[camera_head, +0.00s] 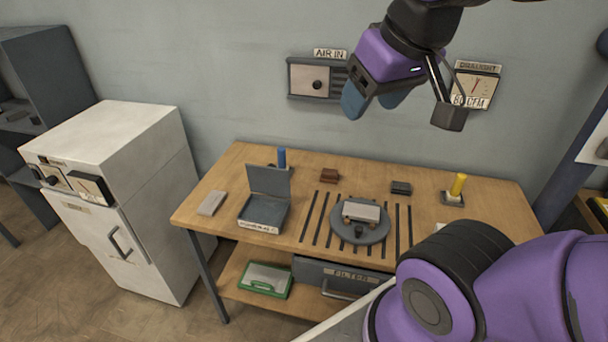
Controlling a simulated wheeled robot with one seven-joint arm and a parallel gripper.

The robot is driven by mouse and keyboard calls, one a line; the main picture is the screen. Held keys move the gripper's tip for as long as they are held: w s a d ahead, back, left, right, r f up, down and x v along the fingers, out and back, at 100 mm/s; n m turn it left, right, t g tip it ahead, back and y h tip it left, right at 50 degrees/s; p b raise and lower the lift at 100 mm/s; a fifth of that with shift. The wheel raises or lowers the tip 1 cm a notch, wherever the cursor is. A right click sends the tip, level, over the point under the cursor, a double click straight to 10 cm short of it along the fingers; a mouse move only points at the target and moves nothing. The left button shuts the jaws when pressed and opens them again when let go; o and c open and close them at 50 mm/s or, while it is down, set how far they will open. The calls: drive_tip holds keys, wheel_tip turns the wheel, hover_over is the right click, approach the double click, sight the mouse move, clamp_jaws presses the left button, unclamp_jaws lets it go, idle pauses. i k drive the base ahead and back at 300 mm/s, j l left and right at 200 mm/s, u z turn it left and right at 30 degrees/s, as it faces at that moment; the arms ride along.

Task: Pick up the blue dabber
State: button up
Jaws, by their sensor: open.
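The blue dabber (282,157) stands upright at the back of the wooden table, left of centre. Its lower part is partly hidden behind the raised lid of an open grey box (262,212). My gripper (374,102) hangs high above the table's back, in front of the wall, well above and to the right of the blue dabber. Its blue fingers are apart and nothing shows between them. My gripper does not touch the dabber.
A yellow dabber (459,184) stands at the table's right. A round grey turntable (361,233), a brown block (329,175), a dark block (401,187) and a grey block (211,203) are on the table (228,170). A white cabinet (135,190) stands left.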

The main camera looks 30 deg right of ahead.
sight(281, 152)
drive_tip(key=i+j+z, duration=0.2)
drive_tip(key=j, duration=0.35)
drive_tip(key=j+z, duration=0.25)
drive_tip(key=j, duration=0.35)
drive_tip(key=i+j+z, duration=0.2)
drive_tip(key=j, duration=0.4)
drive_tip(key=i+j+z, duration=0.45)
drive_tip(key=j, duration=0.3)
drive_tip(key=i+l, duration=0.05)
drive_tip(key=i, duration=0.05)
